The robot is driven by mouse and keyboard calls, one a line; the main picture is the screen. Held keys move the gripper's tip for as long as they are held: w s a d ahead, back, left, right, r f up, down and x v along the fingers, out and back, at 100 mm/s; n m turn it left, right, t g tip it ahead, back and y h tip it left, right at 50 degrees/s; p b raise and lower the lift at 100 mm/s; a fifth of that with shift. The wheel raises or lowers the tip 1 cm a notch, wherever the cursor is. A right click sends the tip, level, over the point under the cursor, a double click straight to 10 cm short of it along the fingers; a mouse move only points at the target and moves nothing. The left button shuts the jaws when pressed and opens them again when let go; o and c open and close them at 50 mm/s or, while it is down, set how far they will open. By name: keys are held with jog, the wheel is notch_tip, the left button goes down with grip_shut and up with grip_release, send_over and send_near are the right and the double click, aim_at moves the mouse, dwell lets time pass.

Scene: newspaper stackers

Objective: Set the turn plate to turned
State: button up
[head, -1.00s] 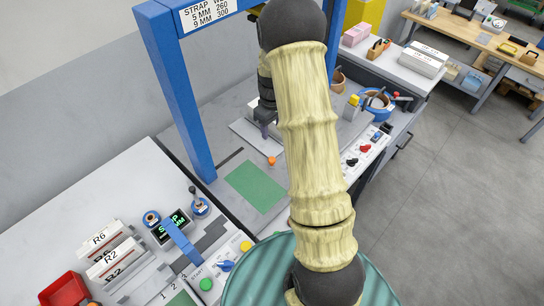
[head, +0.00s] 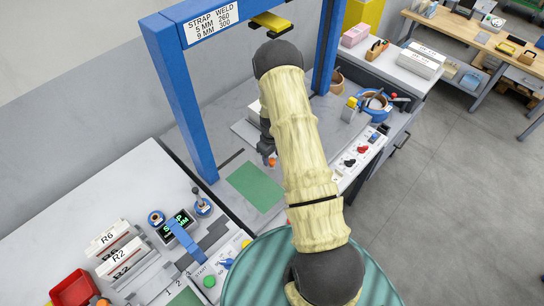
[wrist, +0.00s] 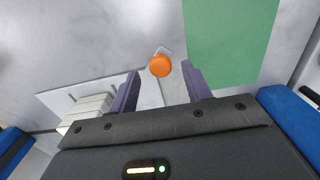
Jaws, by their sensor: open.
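The turn plate, as far as I can tell, is the pale flat plate (head: 240,127) on the grey table under the blue arch. In the wrist view its slotted edge (wrist: 56,98) shows at left, and my gripper hides part of it. An orange knob (head: 272,162) stands at the plate's near side, on a small pale lever. In the wrist view the knob (wrist: 160,65) lies between the fingertips. My gripper (wrist: 160,72) is open, pointing down over the knob. I cannot tell whether the fingers touch it.
A white stack (wrist: 88,108) sits on the plate beside my gripper. A green mat (head: 256,186) lies near the knob. Blue arch posts (head: 182,100) stand on both sides.

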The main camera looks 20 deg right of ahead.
jog(key=shift+f, duration=1)
grip_shut()
jog(key=shift+d, duration=0.2)
